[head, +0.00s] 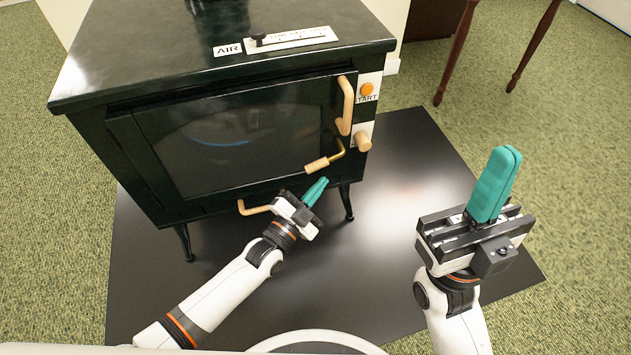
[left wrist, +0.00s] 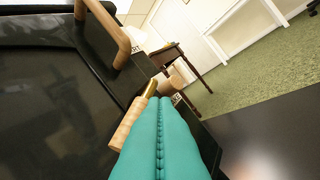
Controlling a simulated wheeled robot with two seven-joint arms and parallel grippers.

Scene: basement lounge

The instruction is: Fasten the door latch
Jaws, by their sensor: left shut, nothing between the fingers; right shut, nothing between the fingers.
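A dark green stove has a glass door (head: 228,140) that looks closed. The door latch (head: 325,163) is a brass rod with a wooden grip at the door's lower right corner; its grip points down and left. The latch also shows in the left wrist view (left wrist: 132,120), just beyond my left fingers. My left gripper (head: 316,191) is shut and empty, just below the latch grip; whether they touch I cannot tell. My left fingers fill the lower middle of the left wrist view (left wrist: 160,140). My right gripper (head: 508,155) is shut and empty, off to the right of the stove.
A wooden door handle (head: 345,105) stands above the latch. An orange start button (head: 367,89) and a wooden knob (head: 364,141) are to its right. Another wooden handle (head: 255,208) sits below the door. A black floor mat (head: 395,185) lies clear between stove and right arm.

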